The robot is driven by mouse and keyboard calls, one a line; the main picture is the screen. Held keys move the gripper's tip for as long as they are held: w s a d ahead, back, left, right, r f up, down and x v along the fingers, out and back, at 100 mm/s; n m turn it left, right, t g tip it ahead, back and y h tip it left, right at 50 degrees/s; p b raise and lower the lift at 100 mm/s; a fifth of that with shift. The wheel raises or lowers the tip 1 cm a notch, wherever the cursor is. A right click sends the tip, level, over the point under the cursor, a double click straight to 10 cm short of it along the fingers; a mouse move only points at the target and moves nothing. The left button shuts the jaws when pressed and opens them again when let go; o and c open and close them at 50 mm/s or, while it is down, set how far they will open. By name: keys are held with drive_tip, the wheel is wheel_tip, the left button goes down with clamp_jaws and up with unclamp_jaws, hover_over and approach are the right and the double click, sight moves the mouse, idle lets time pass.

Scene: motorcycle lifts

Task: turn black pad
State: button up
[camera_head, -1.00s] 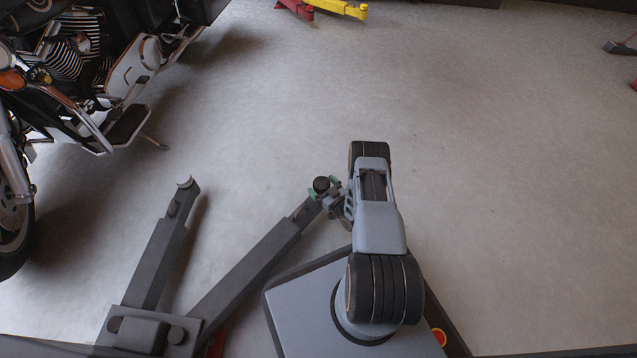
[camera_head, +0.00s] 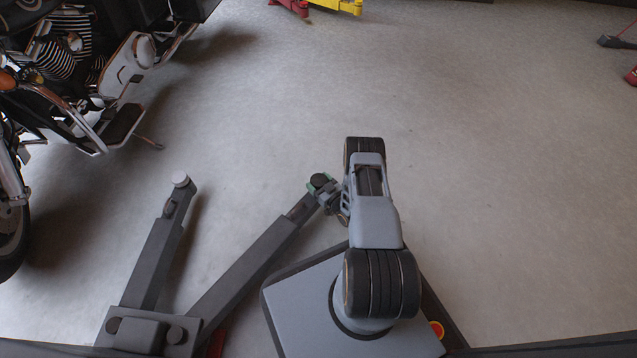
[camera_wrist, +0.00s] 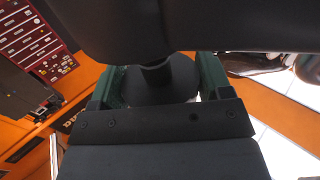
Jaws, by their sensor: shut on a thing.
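The black pad (camera_head: 319,180) is a short round piece at the far end of the right-hand grey lift arm (camera_head: 250,251). My gripper (camera_head: 322,182) reaches it from the right, with its green fingertips on either side of the pad. In the wrist view the black pad (camera_wrist: 160,82) sits between the two green fingers, and my gripper (camera_wrist: 160,88) is shut on it. The dark lift arm crosses the top of that view and hides part of the pad.
A second lift arm (camera_head: 158,245) with a light round top stands to the left. A motorcycle (camera_head: 70,85) is at the upper left. Red and yellow lift parts (camera_head: 318,5) lie at the far top. The floor (camera_head: 500,170) to the right is clear.

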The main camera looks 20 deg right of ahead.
drive_tip(key=n+g+y, duration=0.1)
drive_tip(key=n+y, duration=0.2)
drive_tip(key=y, duration=0.1)
drive_tip(key=shift+d+g+y, duration=0.1)
drive_tip(key=shift+g+y, duration=0.2)
drive_tip(key=shift+g, duration=0.1)
drive_tip(key=shift+n+g+y, duration=0.8)
drive_tip(key=shift+n+y, duration=0.2)
drive_tip(key=shift+y, duration=0.2)
drive_tip(key=shift+f, duration=0.1)
drive_tip(key=o, duration=0.9)
drive_tip(key=p+v, duration=0.3)
drive_tip(key=v, duration=1)
drive_tip(key=shift+s, duration=0.35)
drive_tip(key=shift+d, duration=0.15)
